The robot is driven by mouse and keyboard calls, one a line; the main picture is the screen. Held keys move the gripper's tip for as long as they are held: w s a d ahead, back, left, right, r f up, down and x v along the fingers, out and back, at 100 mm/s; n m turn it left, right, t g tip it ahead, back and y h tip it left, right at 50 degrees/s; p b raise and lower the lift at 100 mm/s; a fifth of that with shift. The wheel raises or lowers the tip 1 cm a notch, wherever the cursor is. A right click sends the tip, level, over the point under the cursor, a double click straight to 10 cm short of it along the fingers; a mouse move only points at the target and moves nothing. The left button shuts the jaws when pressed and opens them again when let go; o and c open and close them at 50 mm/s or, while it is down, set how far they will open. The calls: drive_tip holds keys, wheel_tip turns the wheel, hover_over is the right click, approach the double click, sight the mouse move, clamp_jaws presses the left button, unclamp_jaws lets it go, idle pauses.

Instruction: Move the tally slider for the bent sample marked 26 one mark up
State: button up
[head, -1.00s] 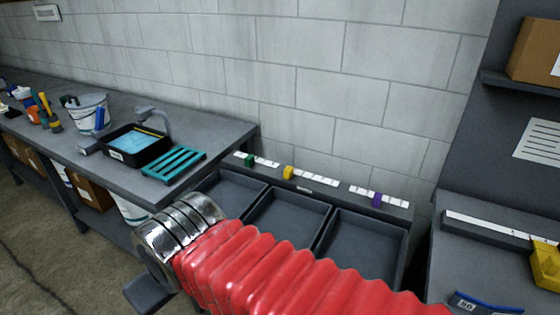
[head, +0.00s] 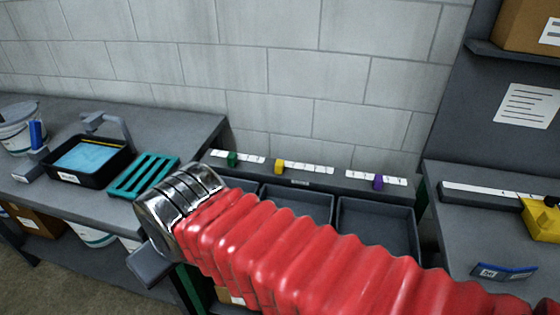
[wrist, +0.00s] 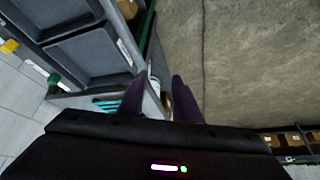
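Three tally sliders sit on white marked scales along the rail (head: 335,180) behind the trays: a green slider (head: 232,159), a yellow slider (head: 279,167) and a purple slider (head: 378,182). The green slider (wrist: 54,78) and yellow slider (wrist: 10,46) also show in the wrist view. A blue bent piece (head: 512,273) with a label lies on the right bench; its number is too small to read surely. My gripper (wrist: 159,82) is open and empty, its two dark fingers apart, pointing past the trays toward the floor. In the head view its fingers are hidden.
Dark open trays (head: 375,228) lie below the rail. On the left bench stand a black basin (head: 112,170) with blue liquid and a teal rack (head: 145,176). A yellow block (head: 542,222) sits by a ruled bar on the right bench. My red-sleeved arm covers part of the trays.

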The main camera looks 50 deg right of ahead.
drive_tip(key=shift+o, duration=0.4)
drive_tip(key=o, duration=0.3)
drive_tip(key=shift+w+d+r, duration=0.2)
drive_tip(key=shift+w, duration=0.1)
drive_tip(key=shift+o, duration=0.5)
drive_tip(key=w+d+r+m+g, duration=0.1)
drive_tip(key=w+d+r+m, duration=0.2)
drive_tip(key=w+d+m, duration=0.5)
drive_tip(key=shift+d+r+m, duration=0.25)
drive_tip(key=shift+d+m, duration=0.55)
drive_tip(key=shift+d, duration=0.25)
drive_tip(key=w+d+f+m+g+y, duration=0.1)
drive_tip(key=w+d+f+m, duration=0.15)
drive_tip(key=d+m, duration=0.85)
drive_tip(key=w+d+f+m, duration=0.1)
drive_tip(key=w+d+m, duration=0.25)
drive_tip(key=d, duration=1.25)
drive_tip(key=s+d+f+m, duration=0.2)
drive_tip(key=s+d+m, duration=0.1)
drive_tip(key=d, duration=0.4)
drive_tip(key=s+d+f+m, duration=0.2)
drive_tip(key=d+m, duration=0.2)
drive_tip(key=d, duration=0.3)
drive_tip(key=shift+s+d+f+t+y, duration=0.15)
drive_tip(key=shift+s+f+t+y, duration=0.15)
drive_tip(key=shift+s+y, duration=0.1)
